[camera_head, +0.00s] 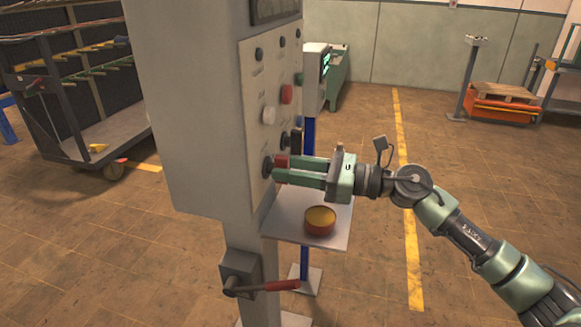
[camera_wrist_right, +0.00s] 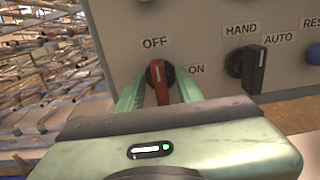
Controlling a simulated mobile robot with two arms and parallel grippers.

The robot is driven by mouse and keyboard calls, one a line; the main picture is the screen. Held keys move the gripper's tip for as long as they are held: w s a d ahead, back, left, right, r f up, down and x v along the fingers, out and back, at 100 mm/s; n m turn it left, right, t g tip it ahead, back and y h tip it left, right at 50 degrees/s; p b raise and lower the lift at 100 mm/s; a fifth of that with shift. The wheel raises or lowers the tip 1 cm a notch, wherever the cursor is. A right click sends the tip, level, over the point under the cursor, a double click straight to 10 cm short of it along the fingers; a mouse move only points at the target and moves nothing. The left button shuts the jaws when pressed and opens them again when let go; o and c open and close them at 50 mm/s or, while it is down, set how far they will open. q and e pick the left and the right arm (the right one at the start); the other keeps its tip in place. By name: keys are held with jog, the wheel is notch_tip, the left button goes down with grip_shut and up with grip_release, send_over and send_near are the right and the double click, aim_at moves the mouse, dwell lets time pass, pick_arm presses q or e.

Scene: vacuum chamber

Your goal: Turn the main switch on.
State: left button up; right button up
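The red rotary switch (camera_wrist_right: 160,80) is on the grey panel in the right wrist view, between an OFF label above and an ON label to its right. Its red handle stands nearly upright, with its upper end towards OFF. In the head view the red switch (camera_head: 282,161) is at the panel's lower part, partly hidden by my right gripper (camera_head: 277,170). The green fingers reach up to the panel, one on each side of the handle. In the right wrist view (camera_wrist_right: 160,90) narrow gaps show beside the handle, so the gripper looks open around it. My left gripper is out of view.
A black HAND/AUTO selector (camera_wrist_right: 247,68) sits close to the right of the switch. A cart (camera_head: 110,130) stands at left.

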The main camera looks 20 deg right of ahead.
grip_shut()
jog(key=shift+m, duration=0.4)
jog(key=shift+w+d+f+m+p, duration=0.1)
jog(key=shift+m+p, duration=1.85)
jog(key=shift+m, duration=0.9)
jog(key=shift+w+d+f+m+p, duration=0.1)
jog(key=shift+m+p, duration=1.85)
jog(key=shift+m, duration=0.95)
jog(key=shift+w+f+m+p, duration=0.1)
jog(key=shift+m+p, duration=1.85)
jog(key=shift+m, duration=0.9)
jog(key=shift+o, duration=0.6)
grip_release()
